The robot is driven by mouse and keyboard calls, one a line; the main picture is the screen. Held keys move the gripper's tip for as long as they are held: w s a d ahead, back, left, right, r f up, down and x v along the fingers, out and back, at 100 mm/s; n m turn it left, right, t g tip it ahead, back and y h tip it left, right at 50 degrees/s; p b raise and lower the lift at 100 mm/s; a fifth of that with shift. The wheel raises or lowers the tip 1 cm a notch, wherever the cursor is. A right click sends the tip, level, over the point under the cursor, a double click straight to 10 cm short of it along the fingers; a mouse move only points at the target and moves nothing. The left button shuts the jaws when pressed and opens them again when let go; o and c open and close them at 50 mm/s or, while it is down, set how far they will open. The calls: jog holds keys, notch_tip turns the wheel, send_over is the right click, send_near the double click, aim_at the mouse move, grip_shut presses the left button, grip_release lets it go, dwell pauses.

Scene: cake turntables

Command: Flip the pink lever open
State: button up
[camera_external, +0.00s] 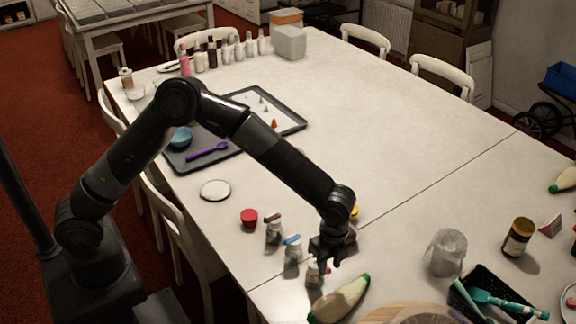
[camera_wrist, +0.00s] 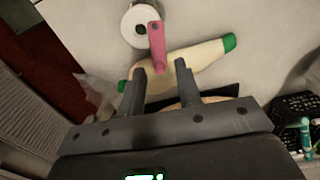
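The pink lever (camera_wrist: 157,44) shows in the wrist view, sticking out from a round white-rimmed jar (camera_wrist: 133,25) toward my gripper. In the external view this jar (camera_external: 314,278) stands near the table's front edge, just below my gripper (camera_external: 328,268), which hides its top and the lever there. In the wrist view my gripper (camera_wrist: 161,76) is open and empty. Its two fingers are spread, with the lever's end just ahead of the gap between them. I cannot tell whether either finger touches the lever.
A cream piping bag (camera_external: 341,299) with green ends lies close beside the jar. A clear container (camera_external: 446,252) and black basket (camera_external: 493,293) stand right. The far table middle is clear.

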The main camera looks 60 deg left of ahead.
jog(key=shift+f, duration=0.1)
jog(key=shift+c, duration=0.5)
grip_shut()
jog(key=n, duration=0.1)
jog(key=w+n, duration=0.1)
jog(key=n, duration=0.1)
jog(key=shift+w+n, duration=0.25)
jog(key=shift+n, duration=0.05)
jog(key=shift+o, duration=0.5)
grip_release()
